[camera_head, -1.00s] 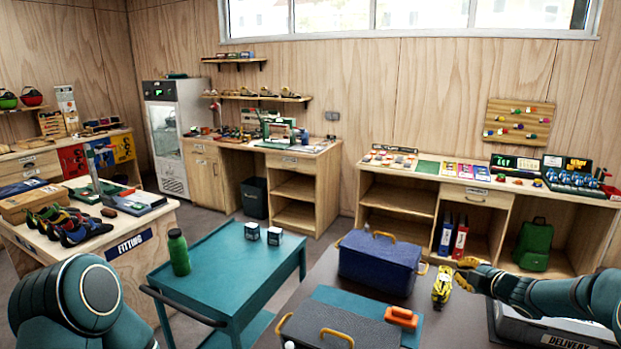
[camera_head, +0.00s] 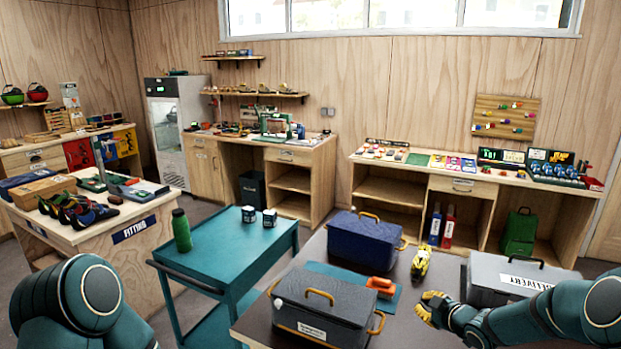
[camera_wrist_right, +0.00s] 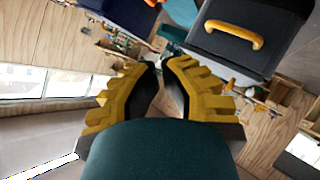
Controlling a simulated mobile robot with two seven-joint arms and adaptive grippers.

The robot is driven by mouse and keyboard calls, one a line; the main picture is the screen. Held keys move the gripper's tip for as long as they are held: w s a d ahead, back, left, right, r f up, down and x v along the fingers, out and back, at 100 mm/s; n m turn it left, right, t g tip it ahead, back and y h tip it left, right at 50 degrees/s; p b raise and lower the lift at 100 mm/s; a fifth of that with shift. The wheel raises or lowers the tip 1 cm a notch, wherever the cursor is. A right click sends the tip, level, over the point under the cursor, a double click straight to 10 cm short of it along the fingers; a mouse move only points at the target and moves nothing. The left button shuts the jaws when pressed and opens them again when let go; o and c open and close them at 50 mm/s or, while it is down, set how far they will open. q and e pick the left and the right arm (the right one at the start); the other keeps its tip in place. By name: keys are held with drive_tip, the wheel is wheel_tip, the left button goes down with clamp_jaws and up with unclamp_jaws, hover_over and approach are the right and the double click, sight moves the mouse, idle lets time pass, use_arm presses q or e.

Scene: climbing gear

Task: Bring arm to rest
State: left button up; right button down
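My right arm comes in from the lower right in the head view. Of my left arm, only a teal upper part shows at the lower left; the left gripper is out of view.
The dark table (camera_head: 400,325) holds a dark grey case (camera_head: 325,305), a blue case (camera_head: 362,240), an orange item (camera_head: 381,284) and the delivery case (camera_head: 510,275). A teal cart (camera_head: 215,250) carries a green bottle (camera_head: 181,230) and two small tins. The fitting counter (camera_head: 130,232) stands left.

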drive_tip(key=s+a+f+m+g+b, duration=0.2)
drive_tip(key=s+a+f+m+g, duration=0.45)
drive_tip(key=s+a+f, duration=0.85)
drive_tip(key=s+a+f+m+g, duration=0.1)
drive_tip(key=s+a+f+m, duration=0.1)
drive_tip(key=s, duration=0.7)
drive_tip(key=s+a+f+m+g, duration=0.2)
drive_tip(key=s+m, duration=0.3)
drive_tip(key=s, duration=0.4)
drive_tip(key=shift+s+a+f+h+b, duration=0.15)
drive_tip(key=shift+s+a+h+b, duration=0.2)
drive_tip(key=shift+a, duration=0.25)
drive_tip(key=shift+w+g, duration=0.1)
drive_tip(key=shift+g, duration=0.15)
